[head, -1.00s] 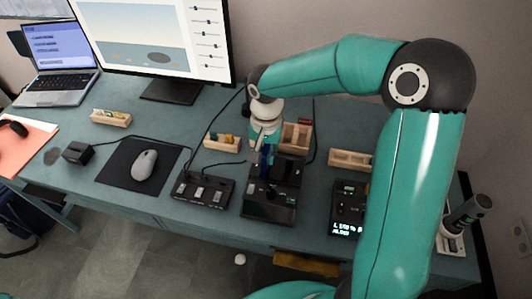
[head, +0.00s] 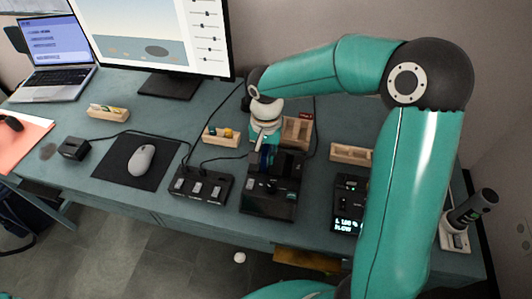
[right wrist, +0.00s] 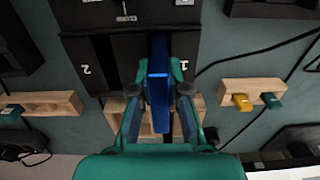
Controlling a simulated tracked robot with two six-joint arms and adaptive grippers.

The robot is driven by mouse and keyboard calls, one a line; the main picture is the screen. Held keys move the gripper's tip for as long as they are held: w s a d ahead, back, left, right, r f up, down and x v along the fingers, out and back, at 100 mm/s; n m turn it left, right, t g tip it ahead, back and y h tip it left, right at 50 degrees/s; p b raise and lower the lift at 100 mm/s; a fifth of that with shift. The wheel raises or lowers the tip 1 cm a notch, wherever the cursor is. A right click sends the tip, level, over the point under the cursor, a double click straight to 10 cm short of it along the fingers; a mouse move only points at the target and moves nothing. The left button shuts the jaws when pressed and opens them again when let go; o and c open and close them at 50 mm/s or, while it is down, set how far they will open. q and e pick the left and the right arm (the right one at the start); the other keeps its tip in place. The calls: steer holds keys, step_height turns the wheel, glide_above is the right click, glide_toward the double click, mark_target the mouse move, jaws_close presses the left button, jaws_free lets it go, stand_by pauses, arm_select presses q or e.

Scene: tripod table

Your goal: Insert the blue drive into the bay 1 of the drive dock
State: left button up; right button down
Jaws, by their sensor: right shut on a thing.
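The black drive dock (head: 270,200) stands at the front middle of the table. In the right wrist view the dock (right wrist: 128,52) shows the labels 1 and 2 beside its bays. My right gripper (right wrist: 158,92) is shut on the blue drive (right wrist: 158,98), with one finger on each side. The drive is lined up with the bay beside label 1, and its far end reaches that bay. I cannot tell how deep it sits. In the head view the drive (head: 265,157) shows as a narrow blue strip below my right gripper (head: 265,147). My left gripper is not in view.
A black switch box (head: 202,186) stands close left of the dock, and a device with a lit display (head: 348,205) stands to its right. Wooden trays (head: 222,137) (head: 351,154) lie behind. A mouse (head: 139,159) rests on a dark mat. Cables run behind the dock.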

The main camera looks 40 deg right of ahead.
steer(key=c, duration=1.1)
jaws_free()
steer(key=shift+f, duration=0.1)
step_height(320, 180, up, 12)
